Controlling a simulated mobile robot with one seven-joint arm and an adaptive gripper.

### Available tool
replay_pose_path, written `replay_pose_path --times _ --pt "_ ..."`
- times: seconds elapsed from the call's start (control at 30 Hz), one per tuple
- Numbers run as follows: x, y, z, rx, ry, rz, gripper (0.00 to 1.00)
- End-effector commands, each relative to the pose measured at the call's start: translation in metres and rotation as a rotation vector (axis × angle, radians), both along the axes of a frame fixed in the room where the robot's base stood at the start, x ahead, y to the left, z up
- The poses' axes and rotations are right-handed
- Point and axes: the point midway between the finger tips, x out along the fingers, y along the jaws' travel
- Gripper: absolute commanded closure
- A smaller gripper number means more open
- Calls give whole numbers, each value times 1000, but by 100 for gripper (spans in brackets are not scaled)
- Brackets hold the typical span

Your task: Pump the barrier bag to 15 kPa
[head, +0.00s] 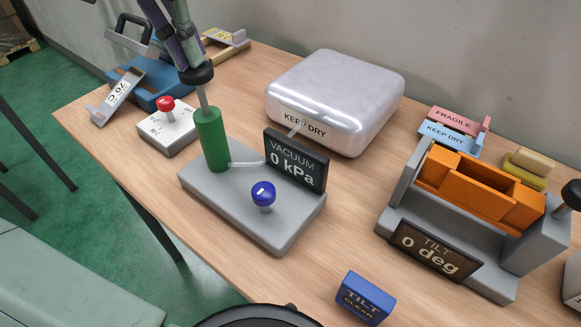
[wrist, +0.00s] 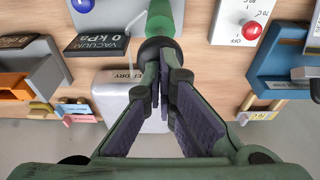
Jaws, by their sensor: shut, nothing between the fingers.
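The vacuum pump has a green cylinder (head: 211,140) on a grey base (head: 240,225), with a rod rising to a black knob (head: 196,73). The display (head: 295,162) reads VACUUM 0 kPa. A blue ball-topped lever (head: 263,193) stands on the same base. The silvery barrier bag (head: 335,95), labelled KEEP DRY, lies plump behind it, joined by a clear tube. My gripper (head: 187,50) is shut and empty, its fingertips at the black knob. In the wrist view my gripper (wrist: 165,90) is right by the knob (wrist: 158,50); I cannot tell whether they touch.
A white box with a red knob (head: 166,104) and a blue device (head: 150,82) stand left. An orange tilt fixture (head: 480,190) reading 0 deg is right, near a blue TILT CLEAR block (head: 365,298). Label blocks (head: 450,120) lie at the back right.

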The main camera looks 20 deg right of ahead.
Motion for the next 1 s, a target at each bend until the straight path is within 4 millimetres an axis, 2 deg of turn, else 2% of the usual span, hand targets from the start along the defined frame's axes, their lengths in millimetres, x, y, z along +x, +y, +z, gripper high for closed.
replay_pose_path --times 0.5,0.77,1.0 --pt "0 0 -18 1 4 -3 100" --pt "0 0 -15 2 4 -2 100" --pt "-1 0 0 2 4 -3 100"
